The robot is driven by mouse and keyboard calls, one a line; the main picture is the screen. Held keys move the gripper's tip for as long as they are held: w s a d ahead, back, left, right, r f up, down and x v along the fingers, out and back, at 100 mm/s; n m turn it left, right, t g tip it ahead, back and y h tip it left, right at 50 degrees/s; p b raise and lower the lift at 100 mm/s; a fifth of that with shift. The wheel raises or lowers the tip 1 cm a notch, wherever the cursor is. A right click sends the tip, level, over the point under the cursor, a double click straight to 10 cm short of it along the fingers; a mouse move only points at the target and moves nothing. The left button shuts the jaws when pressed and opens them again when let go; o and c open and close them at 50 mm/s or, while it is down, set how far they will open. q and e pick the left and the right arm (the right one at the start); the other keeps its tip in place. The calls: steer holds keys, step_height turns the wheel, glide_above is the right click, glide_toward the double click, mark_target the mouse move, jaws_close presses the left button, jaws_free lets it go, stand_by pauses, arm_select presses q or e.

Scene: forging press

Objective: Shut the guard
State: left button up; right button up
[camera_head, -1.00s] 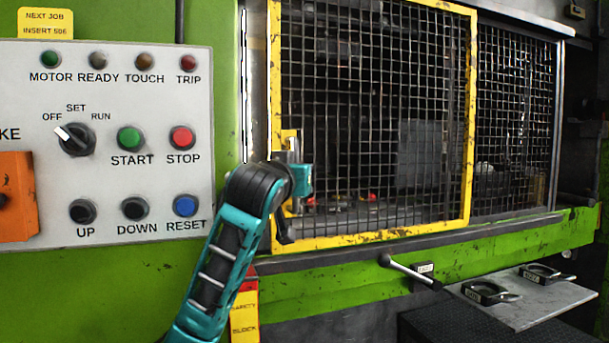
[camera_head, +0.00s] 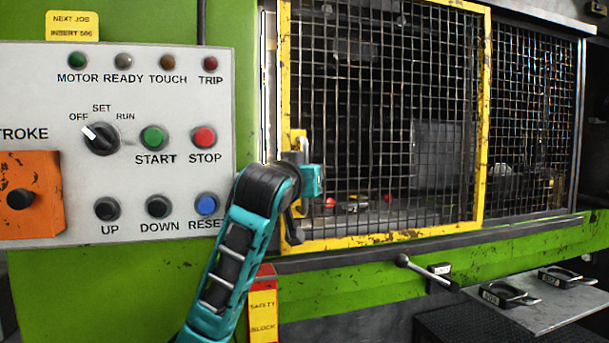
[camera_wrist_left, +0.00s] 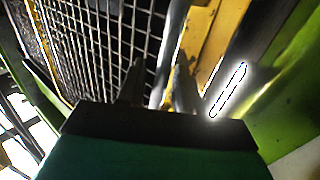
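The guard is a yellow-framed wire mesh panel (camera_head: 484,120) on the front of the green press. A second mesh section shows to its right. My left gripper (camera_head: 313,180) is at the handle on the guard's left frame side. In the left wrist view, its two fingers (camera_wrist_left: 160,82) stand apart on either side of a grey handle bar (camera_wrist_left: 170,45), with visible space beside the bar. Contact with the bar is unclear. My right gripper is not in view.
A control panel (camera_head: 70,100) with buttons and a selector knob is left of the guard. A lever (camera_head: 425,272) sticks out below it. A yellow and red safety block (camera_head: 263,310) hangs near my left arm. A shelf (camera_head: 545,305) with handled tools is at lower right.

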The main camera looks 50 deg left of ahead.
arm_select(q)
steer(key=shift+s+d, duration=0.1)
steer(key=b+v, duration=0.3)
steer(key=v, duration=0.9)
steer(key=shift+s+d, duration=0.15)
steer(key=shift+s, duration=0.15)
